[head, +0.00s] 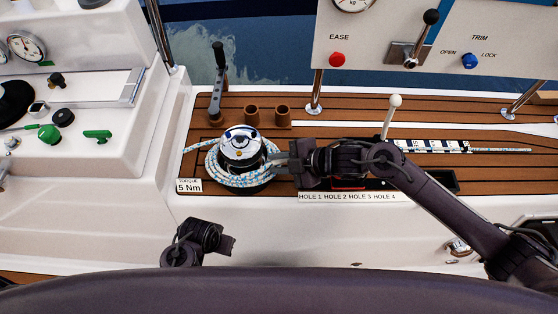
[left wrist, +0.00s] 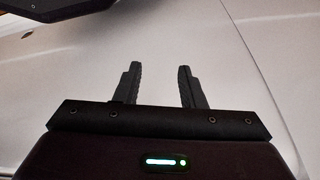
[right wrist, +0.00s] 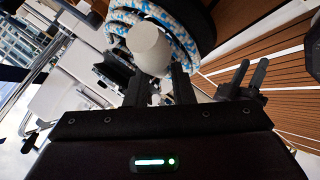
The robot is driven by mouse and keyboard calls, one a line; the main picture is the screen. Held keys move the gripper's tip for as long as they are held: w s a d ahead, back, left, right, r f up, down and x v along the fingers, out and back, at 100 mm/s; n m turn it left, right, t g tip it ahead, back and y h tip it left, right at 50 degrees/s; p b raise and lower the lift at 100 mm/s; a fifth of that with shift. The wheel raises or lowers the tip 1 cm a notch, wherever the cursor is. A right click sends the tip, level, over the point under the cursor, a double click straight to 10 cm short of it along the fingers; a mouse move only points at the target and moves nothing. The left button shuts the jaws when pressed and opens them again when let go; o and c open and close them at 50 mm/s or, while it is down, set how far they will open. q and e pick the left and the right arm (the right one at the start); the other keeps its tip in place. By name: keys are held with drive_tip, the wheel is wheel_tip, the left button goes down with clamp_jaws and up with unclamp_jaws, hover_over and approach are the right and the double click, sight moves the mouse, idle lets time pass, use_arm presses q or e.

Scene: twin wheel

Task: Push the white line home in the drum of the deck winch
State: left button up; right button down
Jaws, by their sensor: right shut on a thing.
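The deck winch (head: 240,146) stands on the teak deck, left of centre, with a chrome top. White line flecked with blue (head: 222,178) is coiled around its drum; the coils also show in the right wrist view (right wrist: 183,30). My right gripper (head: 283,161) is at the drum's right side. In the right wrist view its fingers are shut on a pale, blunt-ended piece (right wrist: 150,48), close against the coils; it looks like the white line's end, but I cannot be sure. My left gripper (head: 229,244) is low in front of the deck, open and empty, with its fingers apart (left wrist: 160,88).
A black-handled lever (head: 219,75) and two brown cups (head: 252,115) stand behind the winch. A white-knobbed lever (head: 393,115) and a striped strip (head: 432,146) are to the right. The instrument panel (head: 385,45) hangs above. A torque tag (head: 188,186) sits at front left.

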use_arm(q)
drive_tip(key=shift+s+d+r, duration=0.1)
drive_tip(key=shift+s+r, duration=0.2)
drive_tip(key=shift+r, duration=0.25)
use_arm(e)
drive_tip(key=shift+f, duration=0.3)
drive_tip(key=c, duration=1.2)
unclamp_jaws()
use_arm(q)
drive_tip(key=shift+w+r, duration=0.15)
use_arm(e)
drive_tip(key=shift+o, duration=0.2)
drive_tip(key=shift+d, duration=0.1)
drive_tip(key=shift+s+d+r, duration=0.1)
drive_tip(key=shift+d+r, duration=0.1)
use_arm(q)
drive_tip(key=f, duration=0.3)
drive_tip(key=shift+a+f+p, duration=0.3)
drive_tip(key=shift+f+p, duration=0.05)
drive_tip(key=shift+p, duration=0.05)
use_arm(e)
drive_tip(key=v, duration=0.7)
